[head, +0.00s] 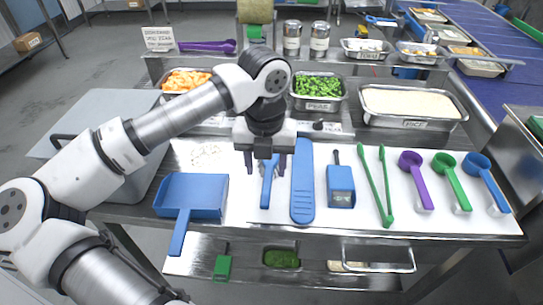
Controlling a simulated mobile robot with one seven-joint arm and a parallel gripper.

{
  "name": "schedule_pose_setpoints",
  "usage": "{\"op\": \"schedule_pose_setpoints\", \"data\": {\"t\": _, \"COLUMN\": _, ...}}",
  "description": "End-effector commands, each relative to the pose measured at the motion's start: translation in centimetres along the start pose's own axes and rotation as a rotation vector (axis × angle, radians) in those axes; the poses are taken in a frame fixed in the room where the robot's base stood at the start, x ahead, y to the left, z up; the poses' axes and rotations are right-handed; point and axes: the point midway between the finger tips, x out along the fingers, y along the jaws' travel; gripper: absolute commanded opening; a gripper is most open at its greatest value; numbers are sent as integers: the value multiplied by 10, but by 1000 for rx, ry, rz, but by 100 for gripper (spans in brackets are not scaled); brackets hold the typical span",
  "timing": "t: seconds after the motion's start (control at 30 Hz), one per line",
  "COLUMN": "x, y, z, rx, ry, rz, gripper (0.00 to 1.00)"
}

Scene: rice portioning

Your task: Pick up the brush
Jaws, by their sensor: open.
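A blue brush (266,193) lies on the white worktop, its long axis pointing front to back. My gripper (266,168) points down over the brush's far part, with its two dark fingers apart, one on each side of the brush as seen in the head view. The gripper is open and partly hides the far end of the brush. I cannot tell how high the fingertips are above the worktop or whether they touch the brush.
A blue dustpan (191,193) lies left, and a long blue paddle (302,185) lies close on the right. A blue device (340,186), green tongs (380,190) and several scoops follow. Food pans, including peas (318,88) and rice (412,103), stand behind.

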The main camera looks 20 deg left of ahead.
Motion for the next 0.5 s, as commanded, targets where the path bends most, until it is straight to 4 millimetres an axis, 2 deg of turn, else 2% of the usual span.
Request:
{"op": "schedule_pose_setpoints", "data": {"t": 0.27, "x": 20, "y": -1, "z": 1, "rx": 1, "ry": 2, "rz": -4, "gripper": 49}}
{"op": "schedule_pose_setpoints", "data": {"t": 0.5, "x": 54, "y": -2, "z": 3, "rx": 1, "ry": 1, "rz": -4, "gripper": 49}}
